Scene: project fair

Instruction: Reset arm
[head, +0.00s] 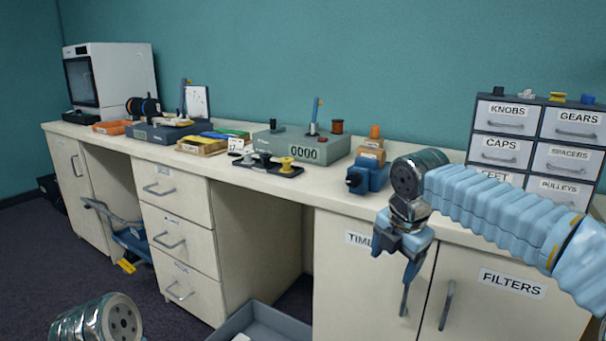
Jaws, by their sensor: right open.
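My right arm comes in from the right in a pale blue sleeve. My right gripper (405,262) hangs pointing down in front of the cabinet doors below the counter, open, with nothing seen between its fingers. A metal round part of my left arm shows at the bottom left edge, and the left gripper itself is out of the picture.
The long counter (225,172) holds a grey box reading 0000 (303,152), a black tray with knobs (268,165), a blue device (367,176) and a labelled drawer unit (535,145). A grey open bin (262,322) stands on the floor below.

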